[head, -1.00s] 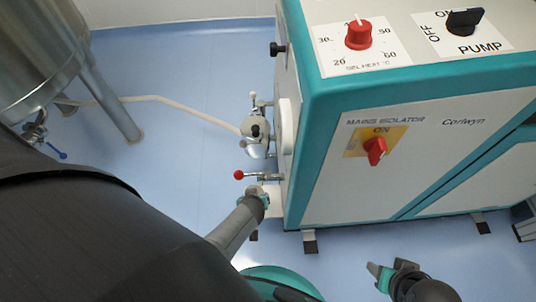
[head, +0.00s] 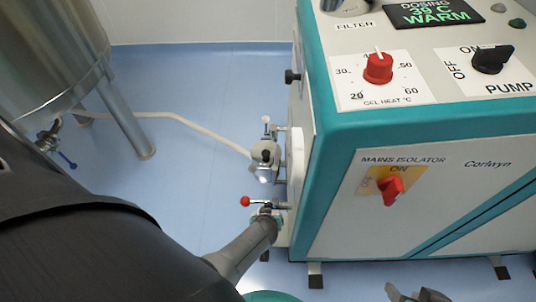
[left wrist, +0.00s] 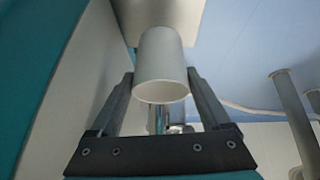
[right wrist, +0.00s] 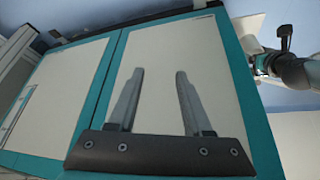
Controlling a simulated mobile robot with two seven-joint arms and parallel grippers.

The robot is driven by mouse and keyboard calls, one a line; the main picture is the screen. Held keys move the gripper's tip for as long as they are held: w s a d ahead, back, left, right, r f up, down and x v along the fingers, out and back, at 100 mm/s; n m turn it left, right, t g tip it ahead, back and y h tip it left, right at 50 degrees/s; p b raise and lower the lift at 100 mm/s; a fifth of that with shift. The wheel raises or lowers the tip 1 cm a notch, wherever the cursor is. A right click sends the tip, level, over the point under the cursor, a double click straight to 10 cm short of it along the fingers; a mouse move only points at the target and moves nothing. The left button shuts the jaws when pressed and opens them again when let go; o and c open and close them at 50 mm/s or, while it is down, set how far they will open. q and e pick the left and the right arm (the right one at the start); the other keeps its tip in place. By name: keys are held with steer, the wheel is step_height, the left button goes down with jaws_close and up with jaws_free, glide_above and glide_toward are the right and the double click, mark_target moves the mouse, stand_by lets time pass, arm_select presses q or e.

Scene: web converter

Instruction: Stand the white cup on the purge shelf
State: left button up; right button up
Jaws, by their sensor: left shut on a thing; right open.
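The white cup (left wrist: 162,62) is between the two fingers of my left gripper (left wrist: 162,85), which is shut on it. Its open mouth faces the metal spout (left wrist: 158,118), and its far end is towards the pale purge shelf (left wrist: 190,12). I cannot tell whether the cup touches the shelf. In the head view my left gripper (head: 268,213) is at the machine's left side, below the red-knobbed valve, and hides the cup. A bit of the shelf (head: 283,238) shows beside it. My right gripper (head: 408,293) is open and empty in front of the machine; its spread fingers also show in the right wrist view (right wrist: 157,95).
The teal and white machine (head: 340,220) stands close to the right of my left gripper. A red-knobbed lever (head: 245,201) and a grey valve (head: 264,155) stick out just above it. A steel tank (head: 50,50) with a pale hose (head: 185,122) stands at the left. The floor between is clear.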

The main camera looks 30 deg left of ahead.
arm_select(q)
step_height(320, 180, down, 3)
steer(key=shift+r+b, duration=0.15)
steer(key=shift+b, duration=0.95)
steer(key=shift+f+b, duration=0.45)
steer(key=shift+f, duration=0.15)
arm_select(e)
steer(key=w+a+t+y, duration=0.3)
steer(key=w+a+t, duration=0.1)
steer(key=a, duration=0.3)
steer(key=shift+w+r+t, duration=0.25)
steer(key=shift+w+t, duration=0.15)
steer(key=shift+t, duration=0.5)
steer(key=shift+a, duration=0.1)
arm_select(q)
steer(key=shift+f+b, duration=0.65)
steer(key=shift+b, duration=0.15)
arm_select(e)
steer(key=shift+f, duration=0.65)
arm_select(q)
steer(key=o, duration=1.5)
steer(key=shift+c, duration=0.2)
steer(key=shift+r, duration=0.2)
arm_select(e)
steer(key=shift+r, duration=0.2)
